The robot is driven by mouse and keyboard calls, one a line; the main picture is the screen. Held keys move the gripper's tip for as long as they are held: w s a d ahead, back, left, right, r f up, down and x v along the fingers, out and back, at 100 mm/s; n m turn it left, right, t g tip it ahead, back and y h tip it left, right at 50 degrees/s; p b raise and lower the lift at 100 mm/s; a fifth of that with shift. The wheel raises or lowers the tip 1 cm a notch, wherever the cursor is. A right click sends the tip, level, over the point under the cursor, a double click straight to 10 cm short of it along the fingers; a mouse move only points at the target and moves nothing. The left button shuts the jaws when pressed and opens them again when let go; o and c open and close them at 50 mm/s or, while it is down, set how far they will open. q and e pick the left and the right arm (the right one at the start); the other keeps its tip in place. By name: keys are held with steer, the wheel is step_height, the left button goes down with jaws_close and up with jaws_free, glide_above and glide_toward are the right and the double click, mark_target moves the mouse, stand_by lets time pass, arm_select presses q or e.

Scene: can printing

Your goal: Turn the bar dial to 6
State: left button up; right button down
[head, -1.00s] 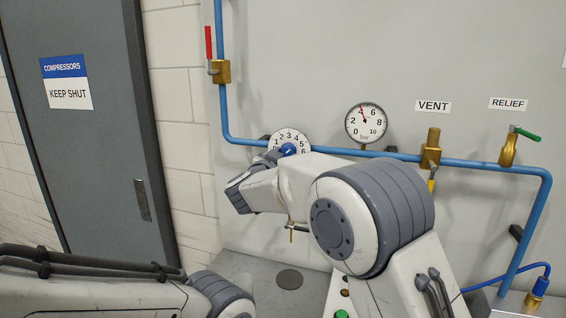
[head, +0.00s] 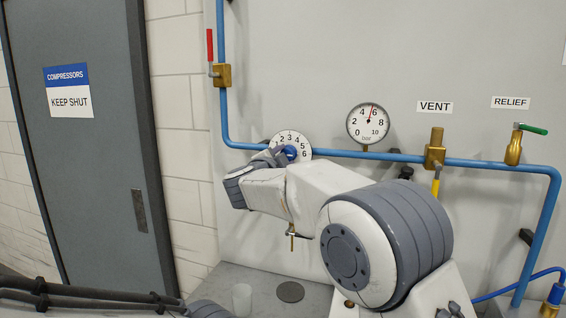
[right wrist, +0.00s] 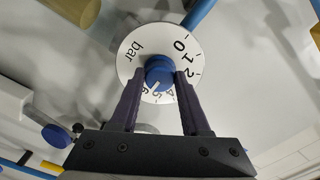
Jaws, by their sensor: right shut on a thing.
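The bar dial (head: 284,138) is a white round plate with numbers and a blue knob (head: 291,153) on the back wall. My right gripper (head: 279,155) is shut on the knob. In the right wrist view, its dark fingers (right wrist: 159,76) stand either side of the blue knob (right wrist: 158,66). The white plate (right wrist: 130,67) shows "bar" and numbers there. The knob's white mark points down and slightly left, about between 5 and 6. The fingers partly hide some numbers. My left gripper is not in view.
A round gauge (head: 367,124) has its red needle between 4 and 6. A blue pipe (head: 330,153) runs along the wall. A yellow-handled vent valve (head: 435,158), a green-handled relief valve (head: 514,150) and a red-handled valve (head: 222,75) sit on it.

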stand_by(0.3)
steer(key=shift+c, duration=1.9)
jaws_free()
steer(key=shift+s, duration=0.1)
steer(key=b+v, duration=0.4)
steer(key=v, duration=0.6)
